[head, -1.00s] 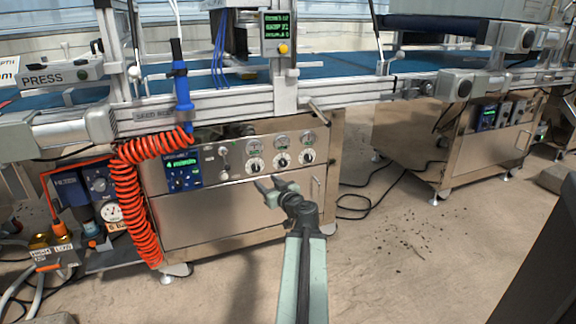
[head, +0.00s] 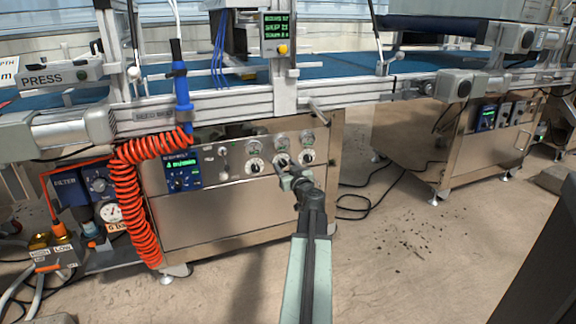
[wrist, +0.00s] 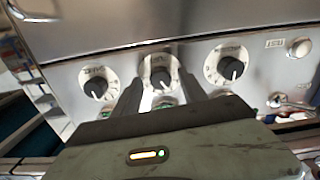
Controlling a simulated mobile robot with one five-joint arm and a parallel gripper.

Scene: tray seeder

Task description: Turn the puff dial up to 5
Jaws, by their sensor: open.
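Three black-knobbed dials on white faces sit in a row on the steel control panel. In the head view they are the left dial (head: 255,165), the middle dial (head: 281,160) and the right dial (head: 307,157). Their labels are too small to read, so I cannot tell which is the puff dial. My gripper (head: 286,168) is open in front of the middle dial and partly covers it. In the wrist view, which looks turned over, the fingers (wrist: 161,84) stand either side of the middle knob (wrist: 161,81). I cannot tell whether they touch it.
The other knobs (wrist: 96,89) and (wrist: 232,69) flank my fingers closely. Small gauges (head: 281,141) sit above the dials. A blue display (head: 182,170) and an orange coiled hose (head: 138,200) are to the left. The floor (head: 400,240) at right is clear apart from cables and specks.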

